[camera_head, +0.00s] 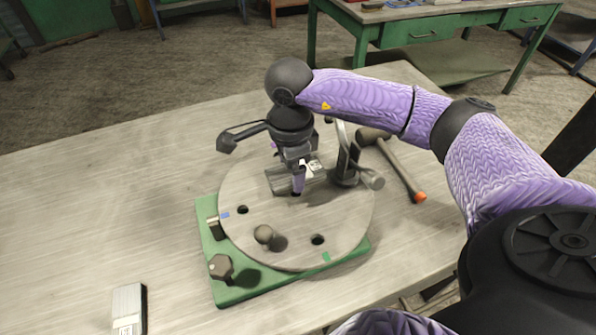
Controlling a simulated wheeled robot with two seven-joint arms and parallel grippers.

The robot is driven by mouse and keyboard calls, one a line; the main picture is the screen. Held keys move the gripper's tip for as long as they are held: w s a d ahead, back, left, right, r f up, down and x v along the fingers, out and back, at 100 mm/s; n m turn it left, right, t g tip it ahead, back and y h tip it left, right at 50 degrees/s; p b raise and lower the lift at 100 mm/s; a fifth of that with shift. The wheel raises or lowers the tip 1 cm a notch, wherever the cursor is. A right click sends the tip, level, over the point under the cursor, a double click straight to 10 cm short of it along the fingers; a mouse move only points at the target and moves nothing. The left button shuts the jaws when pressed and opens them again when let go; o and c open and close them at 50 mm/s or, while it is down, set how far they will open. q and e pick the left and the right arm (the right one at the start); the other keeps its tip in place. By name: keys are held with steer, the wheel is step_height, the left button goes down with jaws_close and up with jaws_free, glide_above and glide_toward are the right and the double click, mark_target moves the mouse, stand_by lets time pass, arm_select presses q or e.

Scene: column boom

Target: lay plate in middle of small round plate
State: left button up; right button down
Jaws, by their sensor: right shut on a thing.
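The small round plate (318,215) is a wide grey disc with dark holes and coloured marks, lying on a green base on the table. My right gripper (297,182) reaches down over the disc's far middle part, shut on a small grey plate (279,181). The grey plate is at or just above the disc's surface; I cannot tell whether it touches. The gripper hides part of it. My left gripper is not in view.
A dark clamp post (346,165) stands close right of the gripper. A knob (263,233) stands on the disc, and a hex-headed bolt (220,266) on the green base (240,287). A grey box (128,305) lies front left. The table's left is clear.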

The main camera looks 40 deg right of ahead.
step_height(320, 180, down, 5)
steer(key=shift+r+b, duration=0.1)
steer(key=shift+b, duration=0.25)
jaws_free()
steer(key=shift+r, duration=0.2)
step_height(320, 180, up, 12)
steer(key=shift+f+p, duration=0.15)
steer(key=shift+p, duration=0.9)
